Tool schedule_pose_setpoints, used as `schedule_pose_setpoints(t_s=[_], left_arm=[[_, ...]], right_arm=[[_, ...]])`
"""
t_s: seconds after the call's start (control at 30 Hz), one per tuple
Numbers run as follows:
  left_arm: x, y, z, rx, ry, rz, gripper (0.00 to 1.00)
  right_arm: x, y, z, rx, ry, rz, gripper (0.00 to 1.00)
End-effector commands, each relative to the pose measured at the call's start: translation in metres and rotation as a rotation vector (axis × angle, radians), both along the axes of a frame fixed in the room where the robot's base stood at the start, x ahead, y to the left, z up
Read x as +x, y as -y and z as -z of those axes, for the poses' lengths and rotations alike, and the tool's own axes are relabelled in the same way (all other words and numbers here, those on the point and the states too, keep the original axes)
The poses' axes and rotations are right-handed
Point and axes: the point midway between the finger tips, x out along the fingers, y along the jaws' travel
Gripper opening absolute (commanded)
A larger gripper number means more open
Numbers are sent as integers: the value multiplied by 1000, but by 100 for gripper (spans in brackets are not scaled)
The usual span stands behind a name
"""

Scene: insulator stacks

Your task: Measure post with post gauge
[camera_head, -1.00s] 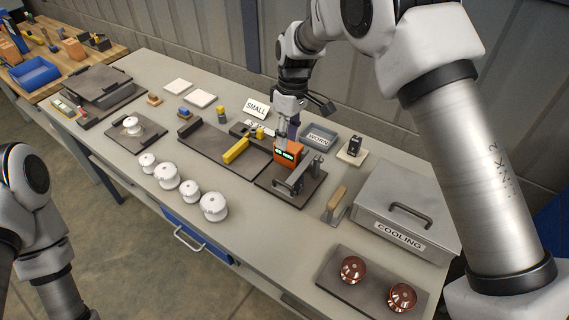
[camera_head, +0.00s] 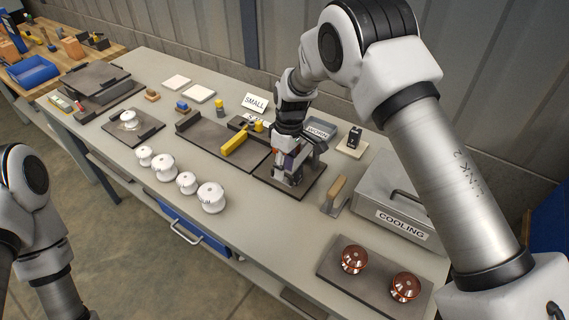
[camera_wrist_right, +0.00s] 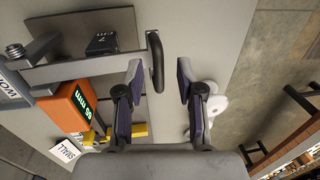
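The post gauge (camera_wrist_right: 76,104) is an orange box with a green "60 mm" display and grey bars, seen in the right wrist view. A black handle (camera_wrist_right: 157,62) on a grey bar shows between my right fingertips. In the head view my right gripper (camera_head: 284,180) is low over the gauge's dark base (camera_head: 312,190) and hides most of the gauge. In the right wrist view my right gripper (camera_wrist_right: 158,80) is open; I cannot tell if it touches the handle. Several white spool-shaped posts (camera_head: 211,198) stand in a row at the front. My left gripper is out of view.
One white post (camera_head: 128,119) sits on a dark plate. A yellow piece (camera_head: 235,144) lies on a board left of the gauge. A trowel (camera_head: 333,194), a grey COOLING box (camera_head: 383,196) and two red-brown insulators (camera_head: 353,259) are on the right. The front middle is clear.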

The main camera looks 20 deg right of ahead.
Motion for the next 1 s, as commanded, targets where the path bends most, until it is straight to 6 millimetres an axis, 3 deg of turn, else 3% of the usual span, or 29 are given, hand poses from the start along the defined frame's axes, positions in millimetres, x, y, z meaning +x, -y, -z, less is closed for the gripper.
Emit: schedule_pose_setpoints(t_s=[0.2,0.23,0.33,0.73,1.0], left_arm=[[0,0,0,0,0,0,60],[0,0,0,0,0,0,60],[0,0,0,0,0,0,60],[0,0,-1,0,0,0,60],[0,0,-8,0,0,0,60]], right_arm=[[0,0,3,0,0,0,37],[0,0,3,0,0,0,34],[0,0,3,0,0,0,0],[1,0,0,13,-9,0,0],[5,6,-18,99,-73,3,0]])
